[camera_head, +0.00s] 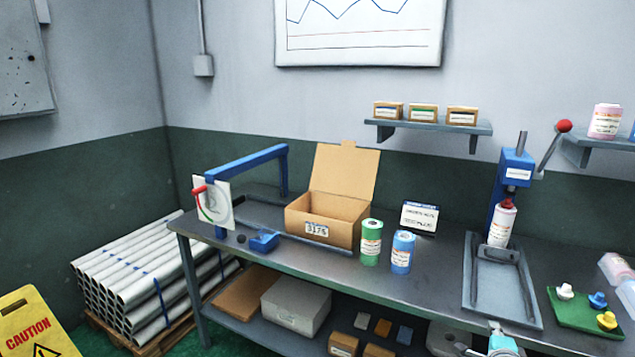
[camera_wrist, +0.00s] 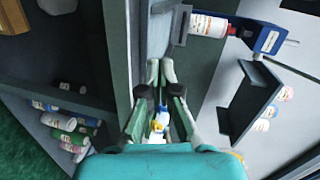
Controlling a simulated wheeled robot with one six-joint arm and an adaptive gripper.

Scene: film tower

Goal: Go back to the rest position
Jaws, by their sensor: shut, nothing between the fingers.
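My gripper (camera_wrist: 160,72) shows in the wrist view with its fingers close together and nothing between them. It is in front of the workbench, whose front edge runs alongside the fingers in that view. In the head view only a small teal part of my arm (camera_head: 503,346) shows at the bottom edge, right of centre; the fingertips cannot be made out there. The grey workbench (camera_head: 330,262) spans the middle and right of the head view.
On the bench are an open cardboard box (camera_head: 318,215), a green can (camera_head: 371,250), a blue can (camera_head: 403,252), a blue press (camera_head: 512,180) holding a bottle (camera_head: 500,228), and a green tray (camera_head: 570,318). A caution sign (camera_head: 30,320) and stacked pipes (camera_head: 150,270) stand left.

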